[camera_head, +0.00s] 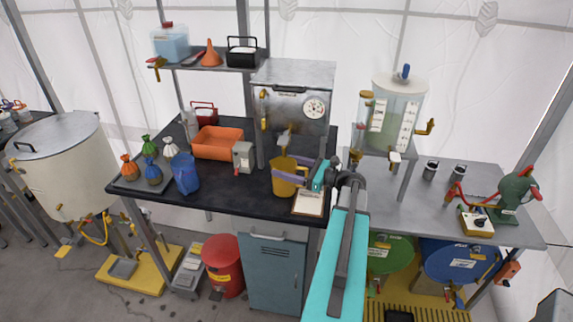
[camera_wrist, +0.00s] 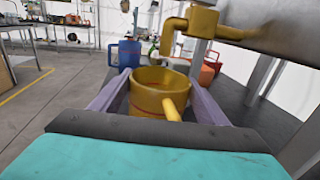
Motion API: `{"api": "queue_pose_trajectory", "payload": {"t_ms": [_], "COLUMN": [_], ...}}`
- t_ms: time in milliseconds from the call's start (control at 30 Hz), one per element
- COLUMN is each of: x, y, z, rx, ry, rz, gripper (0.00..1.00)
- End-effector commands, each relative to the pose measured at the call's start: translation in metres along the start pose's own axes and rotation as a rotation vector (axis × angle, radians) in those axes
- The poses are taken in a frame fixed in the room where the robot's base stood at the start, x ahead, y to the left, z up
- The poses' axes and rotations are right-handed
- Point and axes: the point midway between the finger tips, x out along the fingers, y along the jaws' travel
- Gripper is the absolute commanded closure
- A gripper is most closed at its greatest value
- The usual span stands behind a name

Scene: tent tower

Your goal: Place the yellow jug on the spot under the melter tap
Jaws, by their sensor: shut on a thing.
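The yellow jug (camera_head: 284,182) is upright between the fingers of my gripper (camera_head: 304,170), near the front of the black worktop. In the wrist view my gripper (camera_wrist: 152,92) has a finger on each side of the jug (camera_wrist: 150,104), whose mouth is open and whose handle points toward the camera. The melter (camera_head: 293,92) is a steel box with a dial, behind the jug. Its brass tap (camera_head: 285,138) also shows in the wrist view (camera_wrist: 178,32), above and beyond the jug's rim. The spot under the tap is hidden. I cannot tell whether the jug touches the worktop.
A clipboard (camera_head: 308,203) lies on the worktop (camera_head: 232,200) right beside the jug. A small grey box (camera_head: 243,157), an orange tray (camera_head: 217,143) and a blue jug (camera_head: 185,174) stand left. A clear tank (camera_head: 392,112) stands on the right table.

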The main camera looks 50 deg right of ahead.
Motion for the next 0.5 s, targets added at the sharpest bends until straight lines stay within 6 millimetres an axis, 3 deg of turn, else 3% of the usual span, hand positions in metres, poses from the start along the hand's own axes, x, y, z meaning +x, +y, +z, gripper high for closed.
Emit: {"api": "queue_pose_trajectory", "payload": {"t_ms": [500], "x": [0.0003], "y": [0.0005], "z": [-0.0049], "rx": [-0.001], "ry": [-0.001], "rz": [0.001], "gripper": [0.68]}}
